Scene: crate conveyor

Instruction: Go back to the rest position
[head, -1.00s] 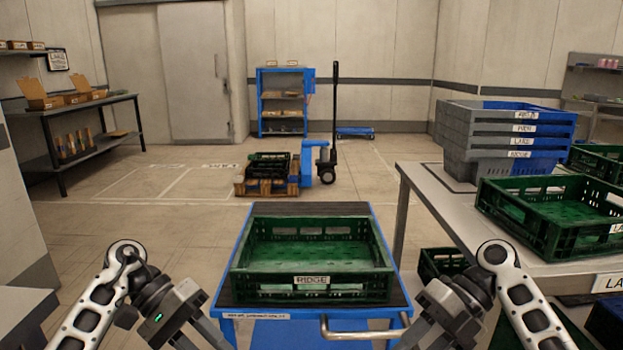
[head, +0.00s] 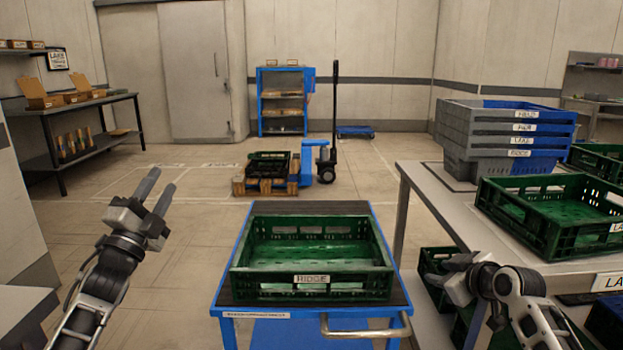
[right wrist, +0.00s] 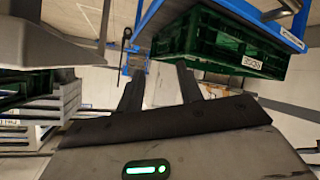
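My left gripper (head: 161,180) is raised at the left of the head view, over open floor and left of the blue cart. Its two fingers point up and stand apart with nothing between them. My right gripper (head: 452,282) is at the lower right of the head view, between the cart and the steel table; its fingers are hard to make out there. In the right wrist view its two fingers (right wrist: 160,82) are apart and empty. The green crate labelled RIDGE (head: 312,293) sits on the blue cart (head: 265,313), clear of both grippers.
The steel table (head: 428,195) at right carries a green crate (head: 548,237) and stacked grey-blue crates (head: 490,130). Another green crate (head: 437,262) is below it, close to my right arm. A pallet truck (head: 325,165) stands behind the cart. The floor at left is free.

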